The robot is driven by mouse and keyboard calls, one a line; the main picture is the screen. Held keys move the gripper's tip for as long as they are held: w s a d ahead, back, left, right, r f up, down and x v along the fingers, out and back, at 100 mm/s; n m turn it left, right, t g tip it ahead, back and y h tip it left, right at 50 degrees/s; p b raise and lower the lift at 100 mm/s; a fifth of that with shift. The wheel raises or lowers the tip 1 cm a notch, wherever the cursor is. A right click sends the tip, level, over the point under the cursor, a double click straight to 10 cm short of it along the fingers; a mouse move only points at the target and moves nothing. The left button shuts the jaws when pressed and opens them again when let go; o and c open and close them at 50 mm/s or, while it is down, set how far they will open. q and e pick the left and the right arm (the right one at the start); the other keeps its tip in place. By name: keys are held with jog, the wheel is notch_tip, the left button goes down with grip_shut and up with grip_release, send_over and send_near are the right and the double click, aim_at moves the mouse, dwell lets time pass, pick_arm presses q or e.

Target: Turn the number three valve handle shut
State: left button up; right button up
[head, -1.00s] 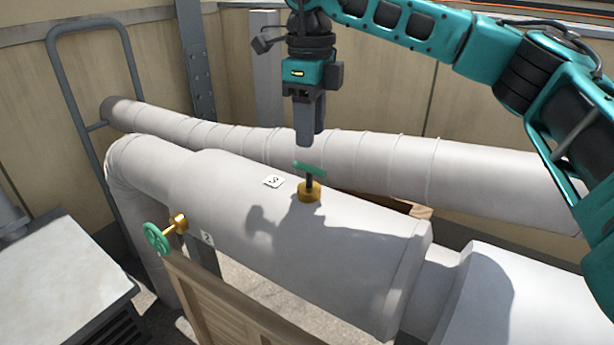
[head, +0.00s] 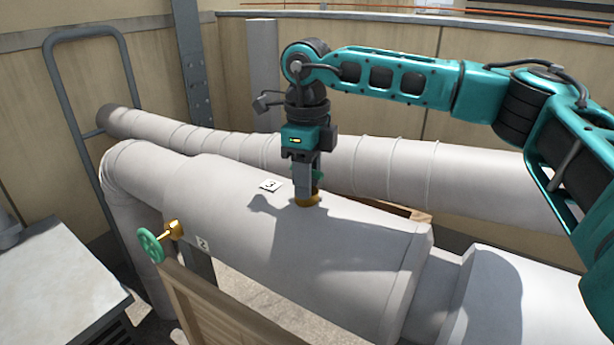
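The number three valve sits on top of the thick pale pipe (head: 350,245), next to a white tag marked 3 (head: 270,185). My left gripper is out of view.
A green wheel valve (head: 151,245) with a tag marked 2 (head: 203,243) is on the pipe's near left side. A thinner pipe (head: 395,165) runs behind. A wooden panel (head: 215,315) stands in front, and a grey metal unit (head: 60,285) is at the left.

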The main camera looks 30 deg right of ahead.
grip_shut()
jog(key=shift+r, duration=0.1)
jog(key=n+p, duration=0.2)
jog(key=n, duration=0.1)
jog(key=n+p, duration=0.1)
jog(key=n, duration=0.3)
jog(key=shift+n+p, duration=0.3)
jog(key=n+p, duration=0.1)
jog(key=n, duration=0.4)
jog(key=shift+w, duration=0.1)
jog(key=n, duration=0.5)
jog(key=shift+p, duration=0.4)
jog(key=shift+n, duration=0.3)
